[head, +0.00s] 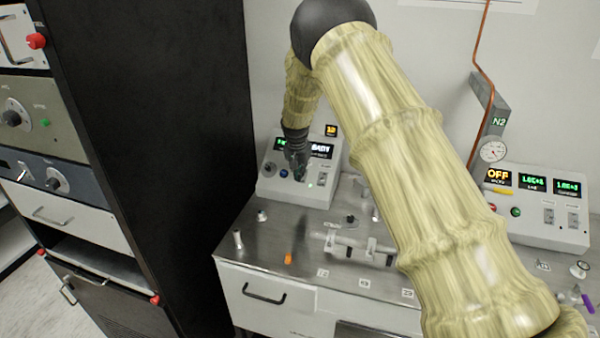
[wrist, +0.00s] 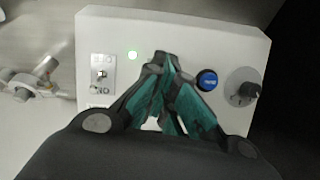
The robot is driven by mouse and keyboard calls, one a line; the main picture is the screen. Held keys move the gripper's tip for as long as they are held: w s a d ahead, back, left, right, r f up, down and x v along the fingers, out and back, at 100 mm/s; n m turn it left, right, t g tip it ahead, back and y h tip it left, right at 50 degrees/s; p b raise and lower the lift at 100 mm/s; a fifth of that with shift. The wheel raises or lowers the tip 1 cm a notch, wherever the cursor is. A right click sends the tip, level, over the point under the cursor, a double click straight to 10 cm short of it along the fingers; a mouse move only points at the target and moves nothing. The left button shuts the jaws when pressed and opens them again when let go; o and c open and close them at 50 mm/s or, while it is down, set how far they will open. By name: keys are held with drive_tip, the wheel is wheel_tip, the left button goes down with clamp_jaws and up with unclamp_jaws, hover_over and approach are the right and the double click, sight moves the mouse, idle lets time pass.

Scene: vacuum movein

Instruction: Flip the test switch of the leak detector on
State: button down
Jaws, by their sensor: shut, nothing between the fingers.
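The box that I take for the leak detector (head: 268,190) is a white console on the left of the steel bench, with lit displays on its sloped face. The lever's position is too small to tell. My gripper (wrist: 160,60) is shut and empty, over the panel between the lamp and the blue button, apart from the switch. Whether the fingertips touch the panel I cannot tell.
A second white console (head: 540,225) with an OFF display and switches stands on the right. Metal pipe fittings (head: 350,243) lie on the bench in front of the left console. A tall black rack (head: 165,130) stands close on the left. My arm hides the middle of the bench.

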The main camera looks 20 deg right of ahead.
drive_tip(key=shift+s+d+f, duration=0.1)
drive_tip(key=shift+s+f, duration=0.05)
drive_tip(key=shift+f, duration=0.2)
idle(0.3)
drive_tip(key=c, duration=1.6)
unclamp_jaws()
drive_tip(key=shift+s+r, duration=0.1)
drive_tip(key=shift+o, duration=0.2)
drive_tip(key=shift+w+f, duration=0.35)
drive_tip(key=shift+w, duration=0.25)
drive_tip(key=shift+s+r, duration=0.35)
drive_tip(key=shift+r, duration=0.25)
drive_tip(key=shift+w+r, duration=0.1)
drive_tip(key=shift+r, duration=0.4)
drive_tip(key=v, duration=1)
